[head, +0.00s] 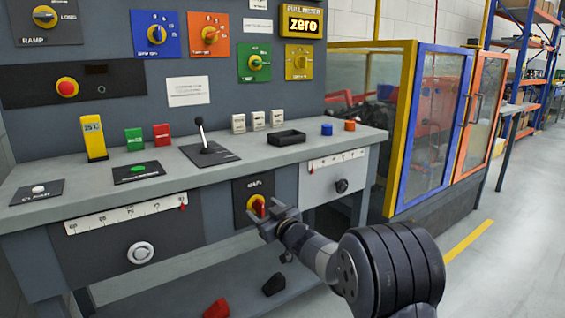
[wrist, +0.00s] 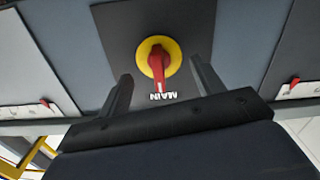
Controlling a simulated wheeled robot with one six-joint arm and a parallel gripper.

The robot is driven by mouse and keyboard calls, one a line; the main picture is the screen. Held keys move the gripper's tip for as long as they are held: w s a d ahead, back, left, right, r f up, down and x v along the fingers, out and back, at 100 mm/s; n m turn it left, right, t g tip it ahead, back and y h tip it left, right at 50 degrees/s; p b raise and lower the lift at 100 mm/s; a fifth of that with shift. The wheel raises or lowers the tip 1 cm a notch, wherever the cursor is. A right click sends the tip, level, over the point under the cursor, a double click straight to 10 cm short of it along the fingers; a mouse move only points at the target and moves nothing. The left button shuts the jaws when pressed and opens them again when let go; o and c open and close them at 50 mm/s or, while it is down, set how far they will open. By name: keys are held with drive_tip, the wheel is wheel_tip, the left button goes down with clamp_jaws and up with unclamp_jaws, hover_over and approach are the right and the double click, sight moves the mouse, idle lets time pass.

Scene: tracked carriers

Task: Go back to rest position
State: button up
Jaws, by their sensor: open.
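My gripper (head: 276,222) is open, in front of the main switch on the lower front panel of the bench. The switch (head: 257,206) is a red handle on a yellow disc, on a dark plate. In the wrist view the red handle (wrist: 158,64) lies between the two open fingers (wrist: 160,88), apart from both. The plate there reads MAIN upside down. Nothing is held. My arm reaches in from the lower right of the head view.
The grey bench (head: 230,165) carries a joystick (head: 202,137), a black tray (head: 287,138) and several small blocks. Red (head: 217,308) and black (head: 274,284) pieces lie on the lower shelf. A glazed enclosure (head: 433,130) stands right. Floor at the right (head: 515,235) is clear.

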drive_tip(key=shift+m, duration=1)
